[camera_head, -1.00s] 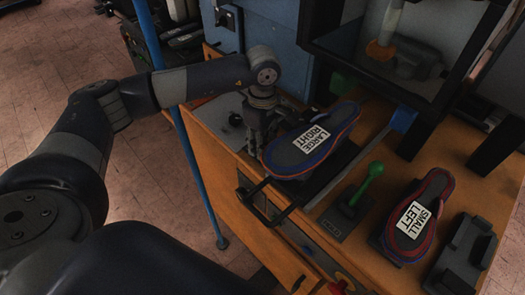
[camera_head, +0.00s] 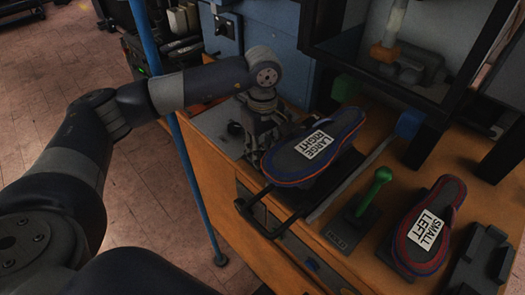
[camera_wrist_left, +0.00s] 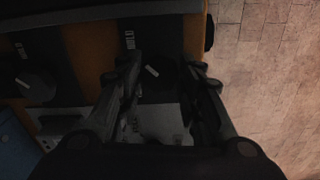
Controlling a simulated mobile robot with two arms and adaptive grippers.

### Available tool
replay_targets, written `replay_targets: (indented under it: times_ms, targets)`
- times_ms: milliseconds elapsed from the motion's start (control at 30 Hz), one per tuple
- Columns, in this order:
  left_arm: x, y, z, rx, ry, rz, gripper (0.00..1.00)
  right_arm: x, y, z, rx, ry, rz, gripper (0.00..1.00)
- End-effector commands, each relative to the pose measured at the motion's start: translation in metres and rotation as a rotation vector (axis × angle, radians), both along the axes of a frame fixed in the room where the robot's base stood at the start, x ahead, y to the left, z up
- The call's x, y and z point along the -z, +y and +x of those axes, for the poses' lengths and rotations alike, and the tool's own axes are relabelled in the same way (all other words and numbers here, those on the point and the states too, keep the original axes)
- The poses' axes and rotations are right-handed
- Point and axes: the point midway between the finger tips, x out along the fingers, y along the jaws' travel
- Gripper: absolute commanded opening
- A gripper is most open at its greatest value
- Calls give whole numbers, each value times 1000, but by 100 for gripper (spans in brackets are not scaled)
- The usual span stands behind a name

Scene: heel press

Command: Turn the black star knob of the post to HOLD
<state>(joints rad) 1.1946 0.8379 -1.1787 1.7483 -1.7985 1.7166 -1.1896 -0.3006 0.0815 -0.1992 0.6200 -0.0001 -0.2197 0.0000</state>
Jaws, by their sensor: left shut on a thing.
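A dark knob (camera_wrist_left: 152,72) with a white pointer line shows in the left wrist view, between the two fingers of my left gripper (camera_wrist_left: 162,80). The line slants up to the left. A white HOLD label (camera_wrist_left: 129,40) stands above and left of it. The knob's outline is too dark to tell its shape. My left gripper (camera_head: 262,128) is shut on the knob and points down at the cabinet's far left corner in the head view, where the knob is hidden. My right gripper is not in view.
A second dark knob (camera_wrist_left: 36,84) has its own HOLD label. A sole marked LARGE RIGHT (camera_head: 292,165) lies close beside my left gripper. A green lever (camera_head: 376,186) and a sole marked SMALL LEFT (camera_head: 408,250) are farther right. A blue pole (camera_head: 190,165) stands by my arm.

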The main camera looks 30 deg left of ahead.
Motion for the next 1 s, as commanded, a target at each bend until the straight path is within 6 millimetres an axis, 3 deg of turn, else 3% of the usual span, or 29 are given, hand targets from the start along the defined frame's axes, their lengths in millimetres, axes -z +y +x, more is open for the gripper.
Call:
replay_targets:
  times_ms: [133, 167, 233, 667, 1000]
  targets:
    - [-1, 0, 0, 1, -2, -1, 10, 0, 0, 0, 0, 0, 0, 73]
    - [-1, 0, 0, 1, -2, -1, 40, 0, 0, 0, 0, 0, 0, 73]
    - [-1, 0, 0, 1, -2, -1, 54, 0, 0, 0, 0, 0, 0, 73]
    - [-8, 0, 1, -1, -4, -1, 54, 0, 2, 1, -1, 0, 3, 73]
    - [-74, 0, 1, 1, -6, -2, 54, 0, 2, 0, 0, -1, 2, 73]
